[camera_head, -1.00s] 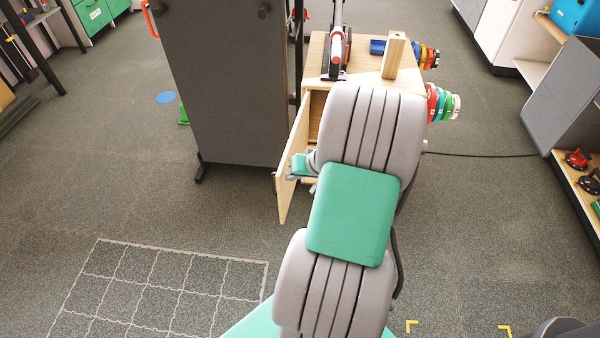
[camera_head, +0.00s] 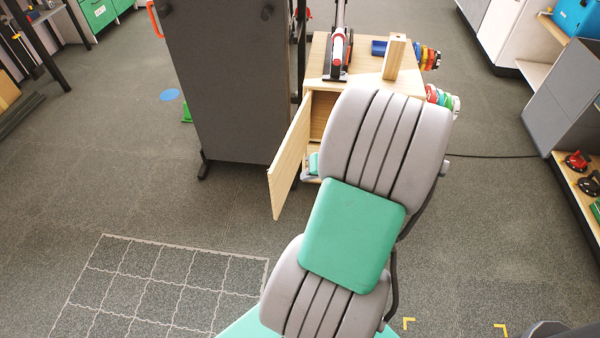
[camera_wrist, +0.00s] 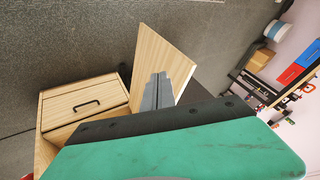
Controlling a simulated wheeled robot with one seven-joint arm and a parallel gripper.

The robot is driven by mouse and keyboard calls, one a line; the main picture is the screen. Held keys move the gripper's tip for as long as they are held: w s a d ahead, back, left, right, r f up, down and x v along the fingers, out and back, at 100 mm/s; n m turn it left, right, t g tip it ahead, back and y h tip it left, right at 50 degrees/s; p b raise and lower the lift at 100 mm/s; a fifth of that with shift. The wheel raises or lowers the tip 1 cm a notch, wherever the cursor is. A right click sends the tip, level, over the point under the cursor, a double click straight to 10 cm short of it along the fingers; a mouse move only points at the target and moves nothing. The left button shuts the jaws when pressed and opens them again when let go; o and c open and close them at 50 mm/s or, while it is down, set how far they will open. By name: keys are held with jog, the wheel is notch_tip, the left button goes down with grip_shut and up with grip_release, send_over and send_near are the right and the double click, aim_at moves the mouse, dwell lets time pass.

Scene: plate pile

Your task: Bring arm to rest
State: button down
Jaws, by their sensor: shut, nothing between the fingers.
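My arm stretches forward from the bottom of the head view, bent, and covers part of a wooden cabinet. My gripper (camera_wrist: 160,78) shows in the wrist view as two grey fingers lying together, shut and empty. In that view the fingers are in front of the open wooden door (camera_wrist: 163,55); I cannot tell whether they touch it. In the head view the fingers are hidden behind my arm, and only a small green and grey part of the wrist shows beside the door (camera_head: 290,160).
The wooden cabinet (camera_head: 316,75) stands ahead with its door swung open; a drawer with a black handle (camera_wrist: 87,104) shows in the wrist view. Coloured discs (camera_head: 443,98) hang on its right side. A dark grey panel (camera_head: 225,90) stands left.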

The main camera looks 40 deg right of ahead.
jog(key=s+a+r+n+g+p, duration=0.1)
jog(key=a+r+n+g+p, duration=0.1)
jog(key=a+r+p, duration=0.7)
jog(key=s+a+r+n+g+h+p, duration=0.1)
jog(key=a+r+n+p, duration=0.3)
jog(key=a+r+p, duration=0.5)
jog(key=a+r, duration=0.3)
jog(key=r, duration=0.4)
jog(key=s+a+r+g, duration=0.1)
jog(key=a+r, duration=0.2)
jog(key=r, duration=0.4)
jog(key=shift+a+n+h+p, duration=0.3)
jog(key=shift+p, duration=0.1)
jog(key=shift+w, duration=0.1)
